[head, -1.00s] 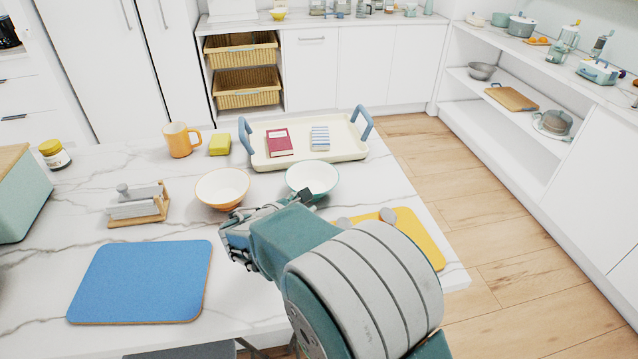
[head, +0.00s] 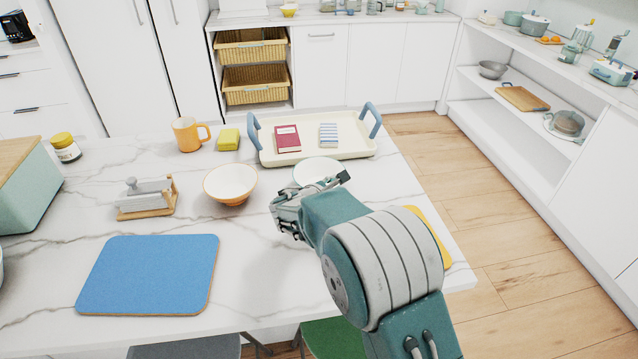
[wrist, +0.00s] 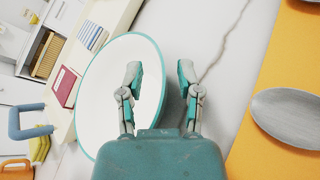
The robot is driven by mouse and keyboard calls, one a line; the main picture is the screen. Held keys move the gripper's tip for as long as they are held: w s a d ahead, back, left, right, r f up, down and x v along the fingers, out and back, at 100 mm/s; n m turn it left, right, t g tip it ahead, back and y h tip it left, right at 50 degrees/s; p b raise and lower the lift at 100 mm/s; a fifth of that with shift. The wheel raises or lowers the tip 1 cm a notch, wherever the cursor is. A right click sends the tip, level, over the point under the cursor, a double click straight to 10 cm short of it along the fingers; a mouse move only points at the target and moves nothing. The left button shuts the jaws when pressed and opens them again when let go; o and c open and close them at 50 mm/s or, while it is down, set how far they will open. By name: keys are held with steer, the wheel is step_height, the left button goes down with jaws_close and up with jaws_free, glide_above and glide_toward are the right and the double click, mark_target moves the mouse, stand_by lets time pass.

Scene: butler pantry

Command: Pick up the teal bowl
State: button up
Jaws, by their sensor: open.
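The teal bowl (head: 318,169) is white inside with a teal rim and stands on the marble counter in front of the tray. My arm hides its near part in the head view. In the wrist view the bowl (wrist: 112,88) lies just ahead of my gripper (wrist: 160,75). The gripper is open and empty. Its left finger overlaps the bowl's inside in that view, and its right finger shows just outside the near rim. I cannot tell whether the fingers touch the bowl.
An orange bowl (head: 230,183) stands left of the teal bowl. The cream tray (head: 350,150) with blue handles is close behind. A yellow mat (wrist: 275,65) bears a grey oval thing (wrist: 290,115) on the right. A blue mat (head: 150,273) lies front left.

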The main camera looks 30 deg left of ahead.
jaws_close()
steer(key=shift+r, duration=0.1)
